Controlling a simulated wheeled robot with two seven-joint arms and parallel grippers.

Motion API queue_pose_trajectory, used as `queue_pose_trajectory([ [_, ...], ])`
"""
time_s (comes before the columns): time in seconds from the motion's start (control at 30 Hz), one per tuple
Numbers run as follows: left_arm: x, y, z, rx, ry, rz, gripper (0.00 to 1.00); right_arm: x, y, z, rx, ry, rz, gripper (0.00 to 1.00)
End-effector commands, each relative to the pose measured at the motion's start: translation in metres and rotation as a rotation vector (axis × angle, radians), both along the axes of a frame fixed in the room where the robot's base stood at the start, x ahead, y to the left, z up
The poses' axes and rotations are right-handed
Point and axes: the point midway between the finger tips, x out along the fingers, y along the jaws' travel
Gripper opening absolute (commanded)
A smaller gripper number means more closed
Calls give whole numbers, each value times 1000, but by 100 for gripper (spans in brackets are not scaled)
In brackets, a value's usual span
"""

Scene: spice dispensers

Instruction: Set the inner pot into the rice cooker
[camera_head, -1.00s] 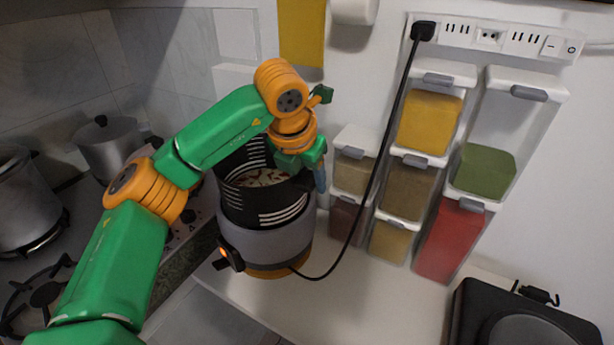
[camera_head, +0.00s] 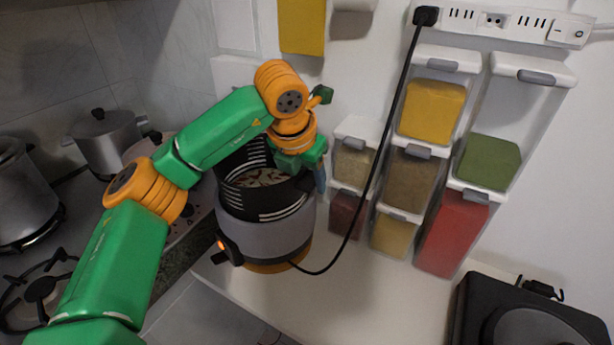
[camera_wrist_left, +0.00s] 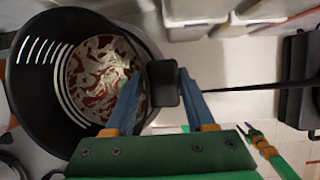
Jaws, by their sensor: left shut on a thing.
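The inner pot (camera_head: 264,205) is black with white slots or marks on its wall and pale and reddish food inside. Its lower part is inside the grey rice cooker (camera_head: 265,240), and its upper wall stands above the cooker's rim. Whether it touches the bottom is hidden. My left gripper (camera_head: 318,178) is at the pot's right side. In the left wrist view its blue fingers (camera_wrist_left: 163,100) are shut on the black handle of the pot (camera_wrist_left: 25,88).
A black cord runs from the cooker up to the power strip (camera_head: 500,22). Several spice dispensers (camera_head: 432,110) stand close right of the pot. Metal pots (camera_head: 108,140) stand on the stove at left. A black appliance (camera_head: 525,315) is at lower right. Counter between is clear.

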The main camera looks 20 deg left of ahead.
Motion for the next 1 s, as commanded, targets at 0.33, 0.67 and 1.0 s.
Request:
queue_pose_trajectory([
  [0.33, 0, 0, -7, 1, -4, -1, 0, 0, 0, -7, 0, 0, 0, 50],
  [0.67, 0, 0, -14, 1, -4, -1, 0, 0, -1, -13, -1, 0, 0, 50],
  [1.0, 0, 0, -21, 1, -4, -1, 0, 0, -1, -19, -1, 0, 1, 50],
])
